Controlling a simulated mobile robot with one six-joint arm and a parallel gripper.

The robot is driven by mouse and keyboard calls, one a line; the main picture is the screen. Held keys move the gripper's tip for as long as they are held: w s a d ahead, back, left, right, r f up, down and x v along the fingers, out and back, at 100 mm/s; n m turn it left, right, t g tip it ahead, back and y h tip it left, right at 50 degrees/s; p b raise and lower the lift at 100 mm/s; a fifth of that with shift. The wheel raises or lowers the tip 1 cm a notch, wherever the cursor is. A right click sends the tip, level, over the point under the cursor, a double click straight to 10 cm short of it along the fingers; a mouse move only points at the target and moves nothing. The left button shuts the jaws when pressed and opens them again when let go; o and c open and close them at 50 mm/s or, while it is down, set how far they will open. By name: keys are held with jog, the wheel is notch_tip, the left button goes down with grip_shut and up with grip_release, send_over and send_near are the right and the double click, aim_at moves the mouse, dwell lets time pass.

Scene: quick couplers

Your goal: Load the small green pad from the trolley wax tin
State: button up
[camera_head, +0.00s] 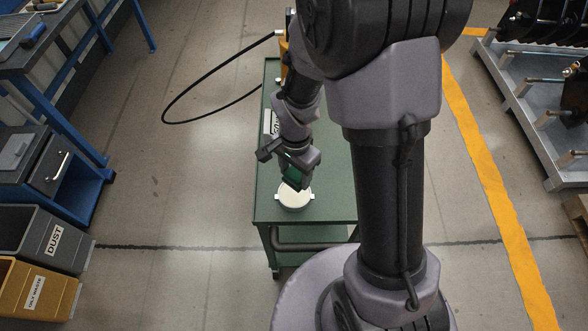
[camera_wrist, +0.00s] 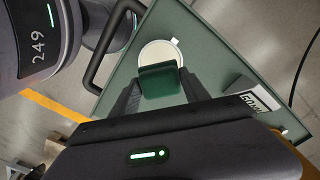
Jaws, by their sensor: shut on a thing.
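The wax tin (camera_head: 295,198) is a round, shallow, pale container on the green trolley (camera_head: 333,190), near its front end. In the wrist view the tin (camera_wrist: 157,50) shows a cream-white inside. My gripper (camera_head: 297,177) is shut on the small green pad (camera_head: 294,174), just over the tin. The wrist view shows the pad (camera_wrist: 161,84) between the two dark fingers, its far edge overlapping the tin. I cannot tell whether the pad touches the wax, as its underside is hidden.
A labelled box (camera_wrist: 250,97) stands on the trolley. A blue workbench (camera_head: 50,60) and bins, one marked DUST (camera_head: 45,240), are at the left. A grey rack (camera_head: 535,100) with dark parts is at the right. The floor beside the trolley's left side is clear.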

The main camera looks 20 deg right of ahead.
jog(key=b, duration=0.6)
send_over(294, 194)
notch_tip(294, 194, down, 6)
jog(key=shift+w+r, duration=0.1)
jog(key=shift+f+b, duration=0.4)
jog(key=shift+f, duration=0.25)
dwell(1.2)
jog(key=shift+r, duration=0.15)
notch_tip(294, 194, up, 7)
jog(key=p, duration=0.5)
dwell(0.4)
